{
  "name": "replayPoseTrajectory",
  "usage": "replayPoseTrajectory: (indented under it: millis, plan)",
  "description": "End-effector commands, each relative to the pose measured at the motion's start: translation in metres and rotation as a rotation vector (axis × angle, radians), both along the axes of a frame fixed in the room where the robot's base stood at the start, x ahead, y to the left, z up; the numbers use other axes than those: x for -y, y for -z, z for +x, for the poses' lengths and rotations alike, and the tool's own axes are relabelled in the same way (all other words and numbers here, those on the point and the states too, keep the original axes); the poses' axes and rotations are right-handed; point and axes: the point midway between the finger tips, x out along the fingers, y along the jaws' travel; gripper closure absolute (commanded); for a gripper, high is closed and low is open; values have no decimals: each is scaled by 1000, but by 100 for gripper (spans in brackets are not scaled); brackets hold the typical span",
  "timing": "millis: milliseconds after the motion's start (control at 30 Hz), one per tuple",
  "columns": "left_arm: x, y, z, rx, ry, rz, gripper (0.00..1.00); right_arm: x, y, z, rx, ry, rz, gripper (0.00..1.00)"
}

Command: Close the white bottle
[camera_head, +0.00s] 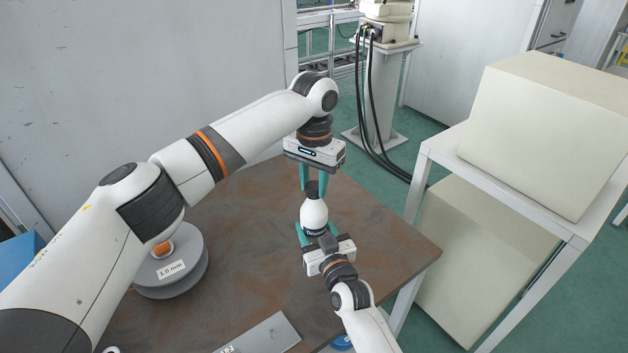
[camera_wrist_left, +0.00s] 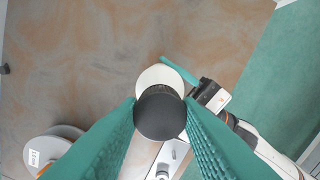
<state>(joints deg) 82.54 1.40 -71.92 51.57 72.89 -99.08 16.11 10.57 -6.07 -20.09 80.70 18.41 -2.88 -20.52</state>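The white bottle (camera_head: 313,217) stands upright near the table's right edge, with a black cap (camera_head: 312,188) at its top. In the left wrist view, the round cap (camera_wrist_left: 160,113) overlaps the white bottle (camera_wrist_left: 160,77) below. I cannot tell whether the cap is fully seated. My left gripper (camera_head: 314,184) comes down from above, its teal fingers against both sides of the cap. My right gripper (camera_head: 316,232) reaches in from the front, its fingers around the lower bottle; the bottle hides part of their contact. It also shows in the left wrist view (camera_wrist_left: 190,82).
The brown table (camera_head: 245,245) carries a grey spool (camera_head: 178,265) labelled 1.0 mm at left and a grey metal plate (camera_head: 262,338) at the front. A white frame (camera_head: 500,190) with a large cream box (camera_head: 545,130) stands beyond the right edge.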

Motion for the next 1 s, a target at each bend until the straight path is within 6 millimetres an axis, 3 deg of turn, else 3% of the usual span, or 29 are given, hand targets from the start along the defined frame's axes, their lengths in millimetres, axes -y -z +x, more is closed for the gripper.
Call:
replayPoseTrajectory:
  millis: [200, 233, 367, 733, 1000]
  plan:
    - [0, 0, 0, 1, 5, -1, 96, 0, 1, 0, -1, 0, -1, 100]
    - [0, 0, 0, 1, 5, -1, 64, 0, 1, 0, -1, 0, -1, 100]
    - [0, 0, 0, 1, 5, -1, 44, 0, 1, 0, -1, 0, -1, 100]
    - [0, -7, 0, 2, 5, 0, 44, 0, 1, 0, -1, 0, -1, 100]
    - [1, -57, 1, 4, 4, -1, 44, 0, 1, 0, -1, 0, -1, 100]
